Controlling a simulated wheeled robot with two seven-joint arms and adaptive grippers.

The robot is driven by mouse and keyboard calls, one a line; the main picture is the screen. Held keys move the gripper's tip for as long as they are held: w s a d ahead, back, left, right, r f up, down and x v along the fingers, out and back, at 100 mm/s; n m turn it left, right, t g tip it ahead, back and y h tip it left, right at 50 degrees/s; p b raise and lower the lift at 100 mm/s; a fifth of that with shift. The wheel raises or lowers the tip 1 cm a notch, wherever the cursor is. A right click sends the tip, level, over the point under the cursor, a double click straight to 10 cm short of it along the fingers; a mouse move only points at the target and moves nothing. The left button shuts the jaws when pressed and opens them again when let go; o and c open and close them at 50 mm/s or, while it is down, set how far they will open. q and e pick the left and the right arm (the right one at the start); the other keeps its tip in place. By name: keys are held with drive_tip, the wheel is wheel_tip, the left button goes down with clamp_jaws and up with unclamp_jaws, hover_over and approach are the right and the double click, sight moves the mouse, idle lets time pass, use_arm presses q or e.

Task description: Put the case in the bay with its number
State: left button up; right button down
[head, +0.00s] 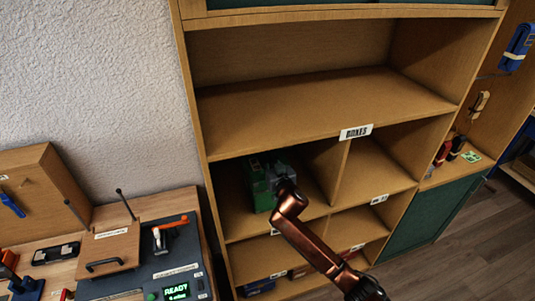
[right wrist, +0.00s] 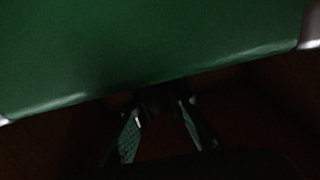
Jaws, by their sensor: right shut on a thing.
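The green case (head: 262,197) stands inside the left bay of the row below the "BOXES" shelf. Its number is not readable. My right arm reaches in from the lower right, and my right gripper (head: 282,180) is at the case's right side, partly hidden by the arm. In the right wrist view the case (right wrist: 150,40) fills the top as a dark green face with metal corners. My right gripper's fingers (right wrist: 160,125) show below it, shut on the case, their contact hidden. The bay's small label is partly covered by my arm. My left gripper is out of view.
A wooden divider (head: 341,172) separates this bay from the empty right bay (head: 375,170). Lower bays hold a blue case (head: 258,287) and a red case. The wide "BOXES" shelf (head: 315,105) above is empty. A bench with a control panel (head: 178,255) stands at left.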

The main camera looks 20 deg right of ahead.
drive_tip(key=c, duration=2.4)
unclamp_jaws()
drive_tip(key=shift+f, duration=0.1)
drive_tip(key=o, duration=0.4)
drive_tip(key=s, duration=1.2)
drive_tip(key=shift+d+r, duration=0.25)
drive_tip(key=shift+r, duration=0.1)
